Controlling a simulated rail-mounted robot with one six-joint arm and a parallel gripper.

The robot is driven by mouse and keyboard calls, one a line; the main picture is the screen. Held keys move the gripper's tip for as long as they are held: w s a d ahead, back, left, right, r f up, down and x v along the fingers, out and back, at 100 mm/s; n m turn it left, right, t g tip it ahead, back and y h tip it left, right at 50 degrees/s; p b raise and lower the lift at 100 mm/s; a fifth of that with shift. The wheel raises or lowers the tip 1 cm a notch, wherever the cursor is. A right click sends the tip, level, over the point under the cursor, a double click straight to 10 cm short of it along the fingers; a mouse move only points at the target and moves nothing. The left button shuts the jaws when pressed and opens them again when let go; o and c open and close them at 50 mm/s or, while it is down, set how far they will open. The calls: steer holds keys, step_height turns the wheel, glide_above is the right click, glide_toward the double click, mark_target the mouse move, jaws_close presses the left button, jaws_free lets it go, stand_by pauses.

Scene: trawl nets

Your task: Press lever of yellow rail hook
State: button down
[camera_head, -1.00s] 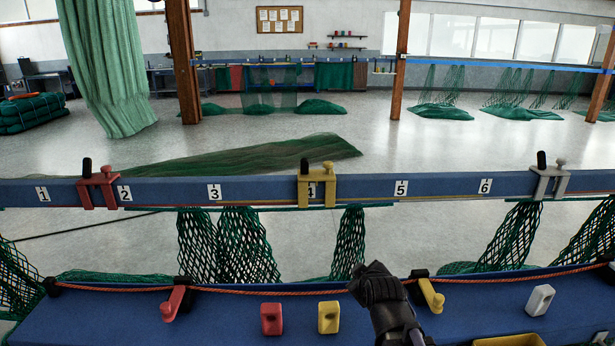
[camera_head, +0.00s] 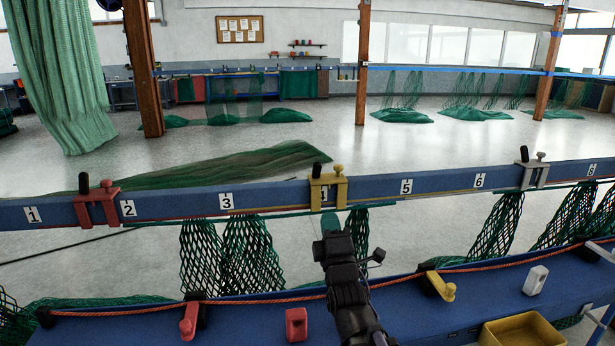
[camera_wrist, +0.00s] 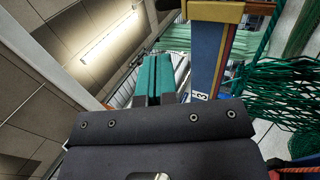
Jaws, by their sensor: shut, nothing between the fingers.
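The yellow rail hook (camera_head: 328,195) is clamped over the blue rail (camera_head: 270,196), covering the spot between numbers 3 and 5. A black upright grip and a yellow knob (camera_head: 338,170) stand on its top. My gripper (camera_head: 330,222) is shut and empty, its teal fingers pointing up just below the hook in the head view. I cannot tell whether they touch it. In the wrist view the shut fingers (camera_wrist: 153,78) are left of the rail, and part of the yellow hook (camera_wrist: 215,11) shows at the top edge.
A red hook (camera_head: 97,205) and a grey hook (camera_head: 534,173) sit on the same rail. Green netting (camera_head: 250,255) hangs below it. The near blue table holds a red block (camera_head: 296,324), a white block (camera_head: 536,280), a yellow lever piece (camera_head: 440,286) and a yellow bin (camera_head: 520,335).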

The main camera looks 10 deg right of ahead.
mark_target(319, 167)
steer(key=p+x, duration=0.6)
steer(key=x, duration=0.7)
steer(key=shift+d+r, duration=0.15)
steer(key=shift+w+r+p, duration=0.1)
steer(key=shift+w+p, duration=0.2)
steer(key=shift+w, duration=0.1)
steer(key=shift+d+r, duration=0.1)
